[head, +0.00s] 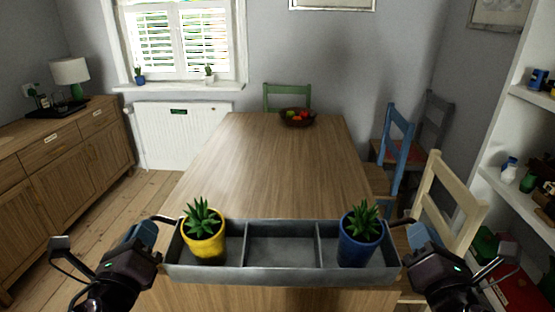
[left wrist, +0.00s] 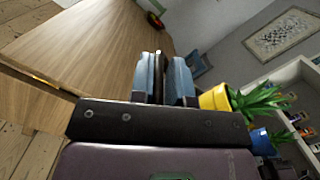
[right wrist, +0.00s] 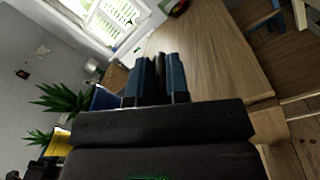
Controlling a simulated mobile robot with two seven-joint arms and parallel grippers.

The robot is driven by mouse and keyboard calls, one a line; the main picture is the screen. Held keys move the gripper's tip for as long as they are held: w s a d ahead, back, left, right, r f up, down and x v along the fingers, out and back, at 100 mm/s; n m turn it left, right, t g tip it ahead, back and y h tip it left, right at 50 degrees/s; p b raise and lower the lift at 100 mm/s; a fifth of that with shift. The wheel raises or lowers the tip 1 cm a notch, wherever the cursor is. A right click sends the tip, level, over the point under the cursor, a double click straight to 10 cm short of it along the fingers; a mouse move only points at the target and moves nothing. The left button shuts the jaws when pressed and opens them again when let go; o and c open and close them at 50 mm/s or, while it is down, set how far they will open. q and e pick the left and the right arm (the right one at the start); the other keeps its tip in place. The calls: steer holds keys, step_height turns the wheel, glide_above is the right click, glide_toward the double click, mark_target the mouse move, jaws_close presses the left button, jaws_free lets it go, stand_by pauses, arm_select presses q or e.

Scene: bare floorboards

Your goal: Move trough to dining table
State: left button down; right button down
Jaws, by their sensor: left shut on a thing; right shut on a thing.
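The trough (head: 283,274) is a long grey metal tray with three compartments, level across the near end of the dining table (head: 280,165) in the head view. A yellow pot (head: 205,245) with a spiky plant is in its left compartment, and a blue pot (head: 358,250) with a similar plant is in the right one. The middle compartment is empty. My left gripper (head: 168,221) is shut on the trough's left end and my right gripper (head: 404,222) on its right end. I cannot tell whether the trough's underside touches the tabletop.
A fruit bowl (head: 297,117) sits at the table's far end; the wood between is bare. A green chair (head: 287,96) is at the far end, with blue (head: 396,150) and cream (head: 445,200) chairs on the right. A sideboard (head: 70,150) stands left, white shelves (head: 520,190) right.

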arm_select(q)
steer(key=shift+s+d+r, duration=0.15)
steer(key=shift+d, duration=0.1)
arm_select(e)
steer(key=shift+s+a+r, duration=0.15)
steer(key=shift+a+r, duration=0.05)
steer(key=shift+a, duration=0.05)
